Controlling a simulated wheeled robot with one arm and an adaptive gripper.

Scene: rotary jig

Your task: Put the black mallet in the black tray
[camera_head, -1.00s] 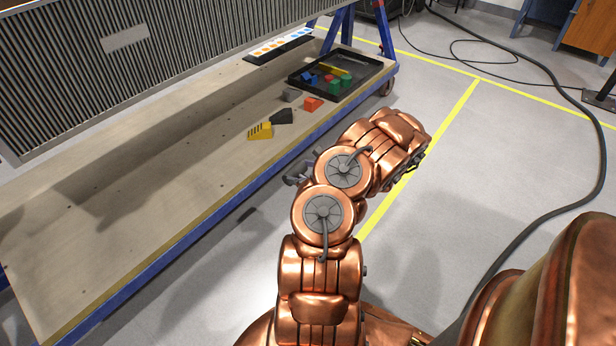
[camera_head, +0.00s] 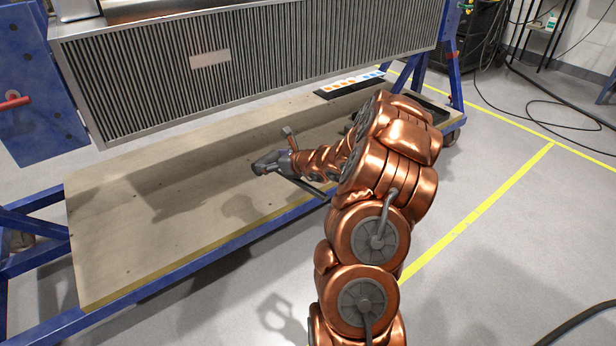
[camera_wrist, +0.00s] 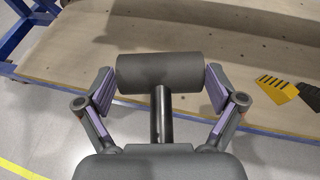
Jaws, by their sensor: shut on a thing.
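The black mallet shows in the wrist view, with its thick dark cylindrical head (camera_wrist: 160,72) lying across between my fingers and its handle (camera_wrist: 161,115) running back toward the palm. My gripper (camera_wrist: 160,84) is shut on the head, with a purple-lined pad at each end of it. In the head view my gripper (camera_head: 272,163) is above the wooden lower shelf, left of the tray. The mallet cannot be clearly told from the gripper there. The black tray (camera_head: 436,108) stands at the shelf's right end, mostly hidden behind my arm.
The wooden shelf (camera_head: 130,225) is bare on the left. A ribbed grey panel (camera_head: 250,55) hangs above its back. A strip with coloured squares (camera_head: 350,84) lies behind my arm. A yellow striped block (camera_wrist: 277,88) and a dark block (camera_wrist: 311,97) lie at right in the wrist view.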

